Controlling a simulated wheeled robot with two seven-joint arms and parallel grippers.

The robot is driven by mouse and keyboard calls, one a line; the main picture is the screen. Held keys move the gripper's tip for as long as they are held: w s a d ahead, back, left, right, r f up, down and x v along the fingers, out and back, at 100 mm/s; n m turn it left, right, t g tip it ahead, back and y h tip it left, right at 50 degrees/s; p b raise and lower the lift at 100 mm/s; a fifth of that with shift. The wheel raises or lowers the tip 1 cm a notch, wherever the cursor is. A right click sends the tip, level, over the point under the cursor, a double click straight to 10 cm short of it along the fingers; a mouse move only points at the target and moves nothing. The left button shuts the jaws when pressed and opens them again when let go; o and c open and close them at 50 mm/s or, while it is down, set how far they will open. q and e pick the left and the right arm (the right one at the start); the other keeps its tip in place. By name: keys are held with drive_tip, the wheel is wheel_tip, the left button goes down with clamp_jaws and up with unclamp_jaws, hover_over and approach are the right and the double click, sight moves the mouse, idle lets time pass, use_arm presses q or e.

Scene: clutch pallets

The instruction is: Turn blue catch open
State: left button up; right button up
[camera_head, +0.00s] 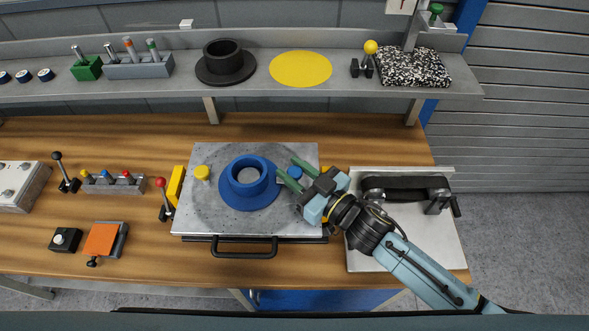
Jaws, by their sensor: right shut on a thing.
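A grey metal pallet plate (222,222) lies on the wooden bench. A blue ring-shaped part (240,200) with a raised collar sits at its middle. The small round blue catch (295,172) is on the plate, just right of the blue part. My right gripper (287,167) comes in from the lower right, and its two green fingers are shut on the blue catch, one on each side. The fingers hide part of the catch, so its exact turn is hard to tell. A yellow catch (202,172) is on the plate's left side. My left gripper is not in view.
A black handle (244,250) is at the plate's front edge. A red-knobbed lever (163,199) and a yellow block (175,186) stand left of it. A white panel with a black device (405,188) lies right. A shelf (180,89) with a black flanged part (225,64) runs behind.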

drive_tip(key=shift+w+d+n+g+y+p, duration=0.1)
drive_tip(key=shift+n+g+y+p, duration=0.2)
drive_tip(key=shift+n+g+y, duration=1.2)
drive_tip(key=shift+n+g, duration=0.2)
drive_tip(key=shift+g, duration=0.5)
drive_tip(key=n+g+y+b, duration=0.1)
drive_tip(key=n+g, duration=0.1)
drive_tip(key=g, duration=0.1)
drive_tip(key=shift+f+n+g, duration=0.1)
drive_tip(key=shift+n+g, duration=0.3)
drive_tip(key=n+g+h+b, duration=0.1)
drive_tip(key=n+g+b, duration=0.2)
drive_tip(key=g+b, duration=0.2)
drive_tip(key=n+g+h+b, duration=0.1)
drive_tip(key=n+g+b, duration=0.3)
drive_tip(key=g+b, duration=0.1)
drive_tip(key=n+g+h+b, duration=0.1)
drive_tip(key=n+g+b, duration=0.2)
drive_tip(key=g+b, duration=0.2)
drive_tip(key=shift+f+g+b, duration=0.15)
drive_tip(key=shift+g+b, duration=0.15)
drive_tip(key=shift+b, duration=0.8)
drive_tip(key=shift+n+g+h+b, duration=0.5)
drive_tip(key=shift+n+h+b, duration=0.1)
drive_tip(key=shift+b, duration=0.25)
drive_tip(key=shift+r, duration=0.2)
